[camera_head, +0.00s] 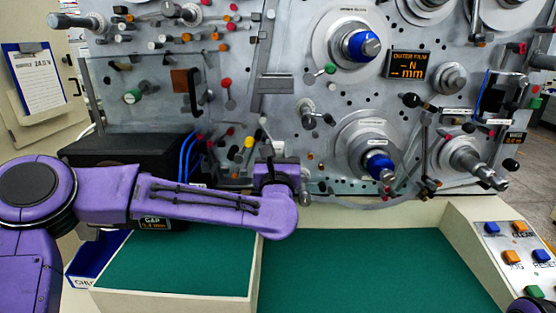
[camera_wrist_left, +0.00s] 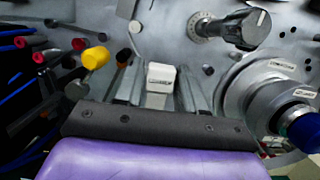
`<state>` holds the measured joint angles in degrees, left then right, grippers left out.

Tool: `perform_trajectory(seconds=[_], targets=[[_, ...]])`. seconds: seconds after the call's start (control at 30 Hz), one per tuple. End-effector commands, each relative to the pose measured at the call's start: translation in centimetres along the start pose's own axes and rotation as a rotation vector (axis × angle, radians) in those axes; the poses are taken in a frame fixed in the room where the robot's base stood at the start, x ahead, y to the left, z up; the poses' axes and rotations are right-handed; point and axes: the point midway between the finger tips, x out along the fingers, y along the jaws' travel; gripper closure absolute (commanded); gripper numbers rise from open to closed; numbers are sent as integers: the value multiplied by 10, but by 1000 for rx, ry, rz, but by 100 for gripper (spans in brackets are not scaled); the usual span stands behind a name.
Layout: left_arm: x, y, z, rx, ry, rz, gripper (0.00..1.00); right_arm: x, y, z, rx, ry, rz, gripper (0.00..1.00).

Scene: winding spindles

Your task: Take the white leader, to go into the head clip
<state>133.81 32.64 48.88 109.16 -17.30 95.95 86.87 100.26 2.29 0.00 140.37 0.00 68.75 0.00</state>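My left gripper (camera_head: 278,168) reaches up to the lower middle of the grey machine panel in the head view. In the left wrist view its two fingers (camera_wrist_left: 161,68) stand apart, one on each side of a small white block (camera_wrist_left: 161,77) with a dark label. The block looks like the white leader's tab; narrow gaps seem to show beside it, and I cannot tell whether it touches a finger. The gripper hides this spot in the head view. I cannot make out the head clip for certain.
A yellow knob (camera_wrist_left: 95,58) is left of my fingers, and a black-handled knob (camera_wrist_left: 240,28) is above right. A blue-capped spindle (camera_head: 378,165) stands to the right. A black box (camera_head: 130,155) is behind my forearm. The green work surface (camera_head: 360,270) is clear.

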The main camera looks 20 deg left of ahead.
Motion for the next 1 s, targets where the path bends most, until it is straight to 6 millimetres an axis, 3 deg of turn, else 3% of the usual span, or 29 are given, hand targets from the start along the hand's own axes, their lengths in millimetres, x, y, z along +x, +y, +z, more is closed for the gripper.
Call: perform_trajectory(seconds=[0.07,0.33,1.0], targets=[[0,0,0,0,0,0,83,0,0,0,0,0,0,100],[1,0,4,0,0,0,83,-2,0,-1,0,0,0,100],[9,0,35,0,-1,0,83,-12,1,-5,0,0,0,100]])
